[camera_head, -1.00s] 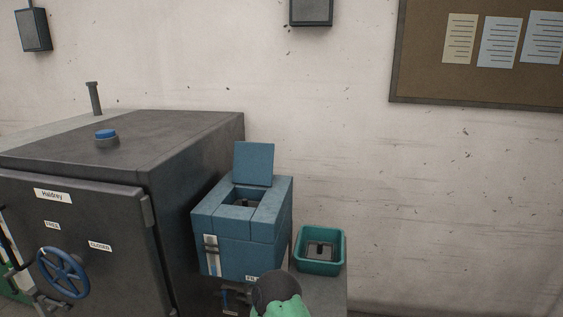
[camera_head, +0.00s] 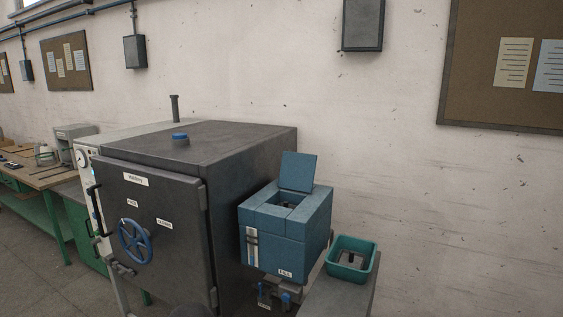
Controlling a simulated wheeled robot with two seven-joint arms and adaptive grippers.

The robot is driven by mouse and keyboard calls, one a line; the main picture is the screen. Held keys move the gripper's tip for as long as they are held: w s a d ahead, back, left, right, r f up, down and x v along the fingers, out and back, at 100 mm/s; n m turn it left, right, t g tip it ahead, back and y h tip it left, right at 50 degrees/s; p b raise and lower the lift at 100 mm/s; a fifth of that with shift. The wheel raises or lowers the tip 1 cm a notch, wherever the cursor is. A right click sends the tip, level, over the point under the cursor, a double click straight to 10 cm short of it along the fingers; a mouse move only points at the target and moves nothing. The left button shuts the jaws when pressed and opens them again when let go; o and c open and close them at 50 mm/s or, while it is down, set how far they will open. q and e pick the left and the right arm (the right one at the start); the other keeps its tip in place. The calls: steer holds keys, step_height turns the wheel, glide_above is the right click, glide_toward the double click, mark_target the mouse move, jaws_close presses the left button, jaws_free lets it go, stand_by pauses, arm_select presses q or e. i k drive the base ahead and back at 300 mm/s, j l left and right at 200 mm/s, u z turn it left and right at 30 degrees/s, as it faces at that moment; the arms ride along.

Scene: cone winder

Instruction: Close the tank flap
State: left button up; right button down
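The blue tank (camera_head: 276,247) stands right of the large dark machine. Its flap (camera_head: 298,171) stands upright at the back edge of the top, so the opening (camera_head: 287,199) is uncovered. Something dark shows inside the opening, too small to make out. Neither of my grippers shows in the head view. A dark rounded shape at the bottom edge, in front of the dark machine, is cut off and cannot be made out.
A teal bin (camera_head: 352,262) sits on a grey stand right of the tank. A workbench (camera_head: 38,172) is at the far left.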

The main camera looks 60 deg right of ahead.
mark_target(297, 174)
steer(key=k+l, duration=0.15)
steer(key=l, duration=0.25)
steer(key=k+l+u, duration=0.1)
steer(key=l, duration=0.25)
steer(key=k+l+u, duration=0.1)
steer(key=l, duration=0.3)
steer(key=k+l, duration=0.2)
steer(key=l, duration=0.15)
steer(key=k+l+u, duration=0.1)
steer(key=l, duration=0.25)
steer(key=k+l, duration=0.2)
steer(key=l, duration=0.15)
steer(key=u, duration=0.05)
